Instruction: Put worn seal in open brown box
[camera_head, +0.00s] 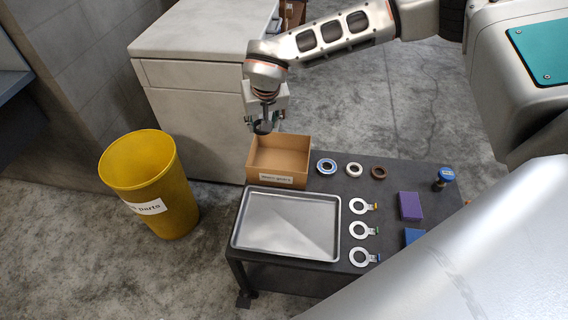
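The open brown box (277,180) stands at the back left of the dark table, with a white label on its front. The part of its floor that shows looks empty. A brown ring (378,172), which may be the worn seal, lies flat on the table to the right of the box. My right gripper (263,128) points down over the box's back left edge, well to the left of the ring. Its fingertips look dark and small, and I cannot tell whether something is between them. My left gripper is out of view.
A blue-rimmed ring (326,166) and a pale ring (354,170) lie between box and brown ring. A metal tray (287,225), several tagged washers, a purple block (410,206) and a blue-topped part (445,176) share the table (391,232). A yellow bin (160,185) stands left.

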